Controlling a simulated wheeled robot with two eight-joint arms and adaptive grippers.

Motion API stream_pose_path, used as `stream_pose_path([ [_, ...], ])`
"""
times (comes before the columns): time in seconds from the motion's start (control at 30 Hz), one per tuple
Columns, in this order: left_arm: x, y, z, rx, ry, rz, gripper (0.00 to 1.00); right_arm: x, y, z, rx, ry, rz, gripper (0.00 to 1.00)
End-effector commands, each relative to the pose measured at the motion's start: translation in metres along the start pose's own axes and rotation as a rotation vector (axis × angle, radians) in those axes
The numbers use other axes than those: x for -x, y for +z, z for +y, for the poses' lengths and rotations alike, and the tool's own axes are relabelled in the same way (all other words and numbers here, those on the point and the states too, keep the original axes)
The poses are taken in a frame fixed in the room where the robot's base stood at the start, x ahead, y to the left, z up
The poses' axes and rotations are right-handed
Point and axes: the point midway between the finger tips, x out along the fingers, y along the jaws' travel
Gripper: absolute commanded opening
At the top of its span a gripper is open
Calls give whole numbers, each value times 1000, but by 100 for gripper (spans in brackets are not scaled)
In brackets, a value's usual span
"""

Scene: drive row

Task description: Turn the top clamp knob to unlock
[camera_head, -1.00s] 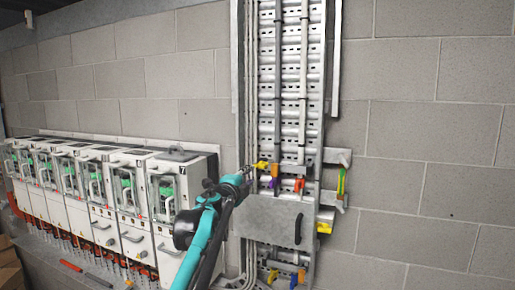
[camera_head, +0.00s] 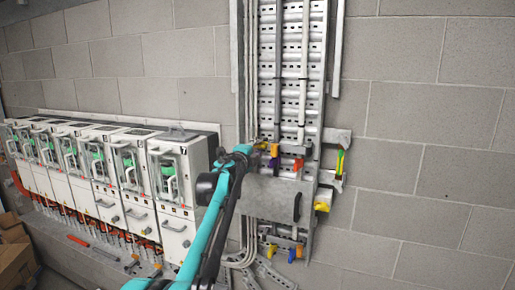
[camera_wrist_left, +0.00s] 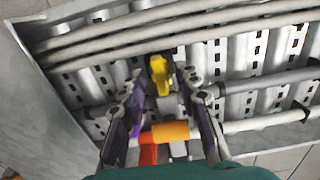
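A yellow knob (camera_wrist_left: 160,72), apparently the top clamp knob, sits on the metal cable ladder (camera_head: 291,60). In the head view the yellow knob (camera_head: 262,146) is small and partly hidden at the tip of my left gripper (camera_head: 254,146). In the left wrist view my left gripper (camera_wrist_left: 163,88) is open, with one finger on each side of the yellow knob. Whether the fingers touch it is unclear. Purple (camera_head: 274,150), orange (camera_head: 273,163) and red (camera_head: 298,164) parts lie just beside and below it. My right gripper is not in view.
A grey metal box with a black handle (camera_head: 297,206) is below the knobs. A yellow-green piece (camera_head: 340,161) and a yellow block (camera_head: 321,206) stick out at right. White switchgear cabinets (camera_head: 168,195) line the wall at left. Pipes (camera_wrist_left: 130,35) run close past the yellow knob.

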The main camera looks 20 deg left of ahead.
Motion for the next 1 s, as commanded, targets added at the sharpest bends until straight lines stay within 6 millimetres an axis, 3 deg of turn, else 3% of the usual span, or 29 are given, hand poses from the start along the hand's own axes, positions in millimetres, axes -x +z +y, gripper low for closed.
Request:
stream_pose_path([
  [0.03, 0, 0, 0, 0, 0, 0, 32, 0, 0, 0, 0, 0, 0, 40],
  [0.17, 0, 0, 0, 0, 0, 0, 0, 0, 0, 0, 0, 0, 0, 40],
  [0.67, 0, 0, 0, 62, 0, 0, 0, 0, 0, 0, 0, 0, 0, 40],
  [1.0, 0, 0, 1, 315, 0, 0, 0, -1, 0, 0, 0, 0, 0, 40],
])
